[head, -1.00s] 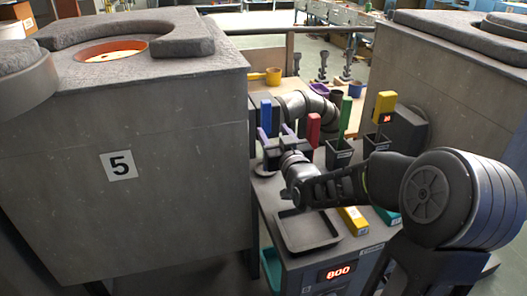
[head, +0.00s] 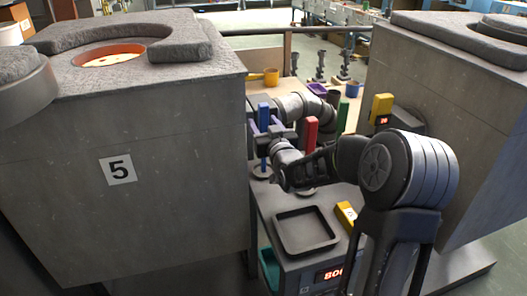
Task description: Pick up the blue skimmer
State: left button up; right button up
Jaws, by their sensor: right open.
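The blue skimmer (head: 263,113) stands upright on the dark bench, left of the red-handled tool. Its handle is a tall blue bar above a dark round foot. My right gripper (head: 265,131) reaches in from the right and is open. Its pale purple fingers appear on either side of the blue handle; I cannot tell whether they touch it. The gripper body hides part of the area right of the handle. My left gripper is not in view.
A red handle (head: 311,132) and a partly hidden green handle (head: 343,113) stand to the right. An empty dark tray (head: 304,250) lies in front. The large grey block marked 5 (head: 150,190) stands close on the left. A yellow object (head: 346,215) lies right of the tray.

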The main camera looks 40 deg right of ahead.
jog(key=shift+w+d, duration=0.1)
jog(key=shift+w, duration=0.2)
dwell(0.4)
grip_shut()
dwell(0.3)
